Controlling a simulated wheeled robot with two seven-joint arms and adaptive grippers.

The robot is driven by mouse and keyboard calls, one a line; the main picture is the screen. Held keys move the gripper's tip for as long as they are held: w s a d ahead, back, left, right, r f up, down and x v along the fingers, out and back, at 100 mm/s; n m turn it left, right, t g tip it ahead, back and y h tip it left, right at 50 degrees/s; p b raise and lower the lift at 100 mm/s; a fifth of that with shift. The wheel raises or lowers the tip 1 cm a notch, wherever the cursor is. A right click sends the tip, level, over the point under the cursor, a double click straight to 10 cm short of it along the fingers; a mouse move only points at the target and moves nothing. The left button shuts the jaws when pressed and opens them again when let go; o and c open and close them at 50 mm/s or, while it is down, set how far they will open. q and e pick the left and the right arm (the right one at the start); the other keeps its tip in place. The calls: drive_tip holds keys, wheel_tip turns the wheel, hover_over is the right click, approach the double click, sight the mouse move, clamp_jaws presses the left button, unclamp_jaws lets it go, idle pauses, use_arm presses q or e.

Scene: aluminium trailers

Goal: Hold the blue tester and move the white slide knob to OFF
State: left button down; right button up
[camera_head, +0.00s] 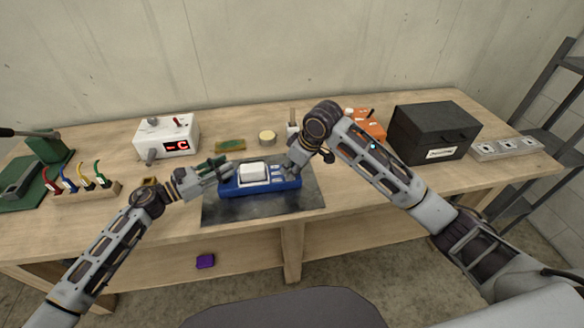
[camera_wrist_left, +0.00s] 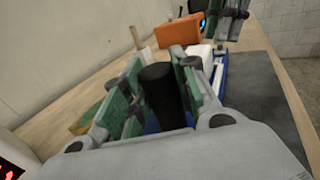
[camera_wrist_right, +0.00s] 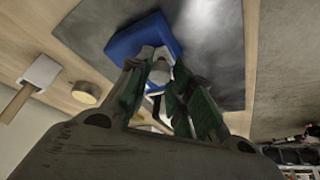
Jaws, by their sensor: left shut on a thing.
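The blue tester (camera_head: 262,189) lies on the dark mat (camera_head: 230,209), with a white block on its top and small pale markings at its right end. My left gripper (camera_head: 219,174) is at the tester's left end. In the left wrist view its green-padded fingers are shut on a black cylindrical grip (camera_wrist_left: 161,92) at the tester's end. My right gripper (camera_head: 292,166) is at the tester's right end. In the right wrist view its fingertips are beside a small whitish knob (camera_wrist_right: 160,72) at the blue body. Whether they grip it is unclear. The OFF marking cannot be read.
A white box with a red display (camera_head: 167,137) stands behind on the left, near a rack of coloured cables (camera_head: 88,186). A round pale disc (camera_head: 267,137), an orange device (camera_head: 369,125) and a black box (camera_head: 433,133) stand behind and right. The front right tabletop is clear.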

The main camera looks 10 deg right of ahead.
drive_tip(key=o, duration=0.4)
drive_tip(key=shift+r, duration=0.15)
drive_tip(key=v, duration=1.1)
drive_tip(key=shift+r, duration=0.3)
drive_tip(key=shift+s+d, duration=0.1)
use_arm(q)
drive_tip(key=c, duration=1.1)
unclamp_jaws()
drive_tip(key=shift+o, duration=0.2)
drive_tip(key=shift+s+a, duration=0.1)
drive_tip(key=shift+a, duration=0.05)
drive_tip(key=shift+v, duration=5.85)
